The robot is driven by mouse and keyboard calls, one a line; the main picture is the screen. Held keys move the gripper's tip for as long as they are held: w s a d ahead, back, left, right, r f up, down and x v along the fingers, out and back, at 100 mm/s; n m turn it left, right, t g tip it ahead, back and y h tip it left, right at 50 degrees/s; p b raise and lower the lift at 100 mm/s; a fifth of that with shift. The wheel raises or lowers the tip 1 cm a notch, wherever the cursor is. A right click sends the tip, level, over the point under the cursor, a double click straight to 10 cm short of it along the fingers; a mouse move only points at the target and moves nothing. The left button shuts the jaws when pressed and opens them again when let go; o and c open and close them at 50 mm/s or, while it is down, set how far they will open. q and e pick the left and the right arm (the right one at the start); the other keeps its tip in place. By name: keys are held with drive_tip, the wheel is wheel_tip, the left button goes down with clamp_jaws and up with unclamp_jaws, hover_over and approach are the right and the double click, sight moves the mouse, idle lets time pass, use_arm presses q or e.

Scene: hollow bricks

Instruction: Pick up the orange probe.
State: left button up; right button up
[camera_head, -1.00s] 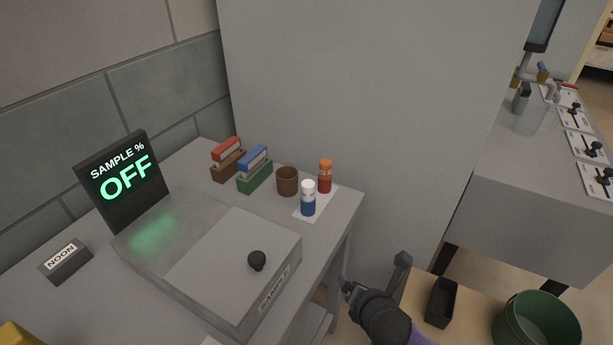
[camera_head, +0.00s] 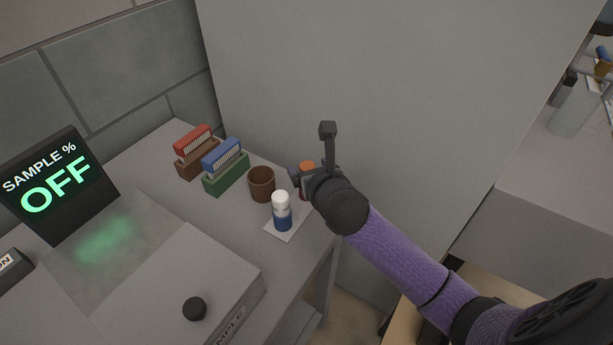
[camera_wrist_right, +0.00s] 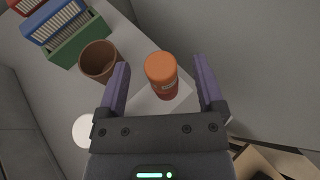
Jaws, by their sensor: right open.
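The orange probe (camera_wrist_right: 161,75) is a small upright cylinder with an orange cap and a red body with a pale label. It stands on a white card (camera_head: 286,231) near the table's far right corner. In the head view only its orange top (camera_head: 307,166) and a little of its body show, the rest hidden by my gripper. My right gripper (camera_wrist_right: 160,85) is open. In the wrist view its purple fingers lie on either side of the probe, with a visible gap on each side. My left gripper is not in view.
A white-capped blue bottle (camera_head: 282,211) stands on the same card, close to the probe. A brown cup (camera_head: 262,184) is just left of it. Green (camera_head: 226,174) and brown (camera_head: 197,160) racks stand farther left. A tall grey wall (camera_head: 370,80) rises behind the table.

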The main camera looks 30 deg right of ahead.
sight(305, 165)
drive_tip(key=x, duration=0.1)
drive_tip(key=b+x, duration=0.1)
drive_tip(key=x, duration=0.1)
drive_tip(key=shift+w+f, duration=0.2)
drive_tip(key=shift+f, duration=0.15)
drive_tip(key=shift+w, duration=0.2)
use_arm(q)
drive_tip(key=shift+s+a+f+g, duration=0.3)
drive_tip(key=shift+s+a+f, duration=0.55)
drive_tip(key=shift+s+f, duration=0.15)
use_arm(e)
drive_tip(key=shift+r, duration=0.15)
clamp_jaws()
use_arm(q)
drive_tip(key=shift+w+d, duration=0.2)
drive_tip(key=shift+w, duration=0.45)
